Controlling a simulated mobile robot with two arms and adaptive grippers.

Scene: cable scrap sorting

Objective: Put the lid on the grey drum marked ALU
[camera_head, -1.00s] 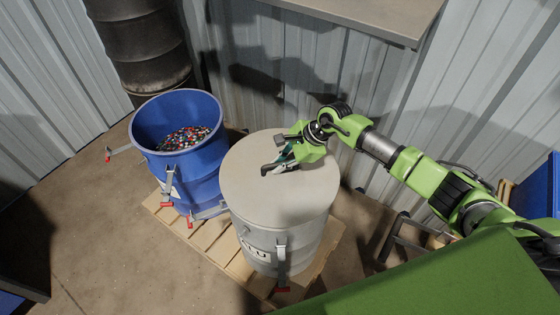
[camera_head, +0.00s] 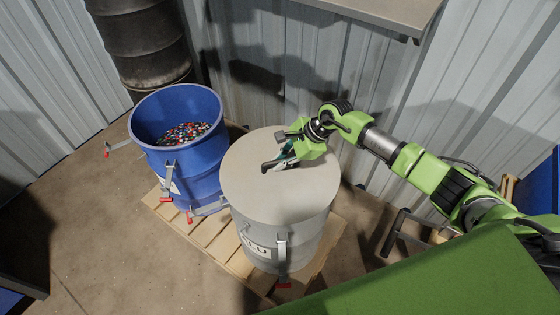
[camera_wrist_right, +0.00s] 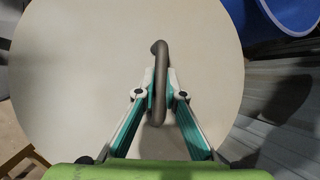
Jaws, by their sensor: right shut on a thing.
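The grey drum marked ALU (camera_head: 262,234) stands upright on a pallet. The round grey lid (camera_head: 255,193) lies over its top and looks flat, covering the opening. In the right wrist view the lid (camera_wrist_right: 85,75) fills most of the picture, with a dark bar handle (camera_wrist_right: 160,85) across it. My left gripper is not in view. Whether the lid is fully seated all round cannot be told.
An open blue drum (camera_head: 180,140) with coloured scrap stands left of the grey drum on the wooden pallet (camera_head: 205,232). Clamps with red ends hang on both drums. A corrugated wall and a shelf (camera_head: 380,12) are behind. A dark barrel (camera_head: 145,45) stands at the back left.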

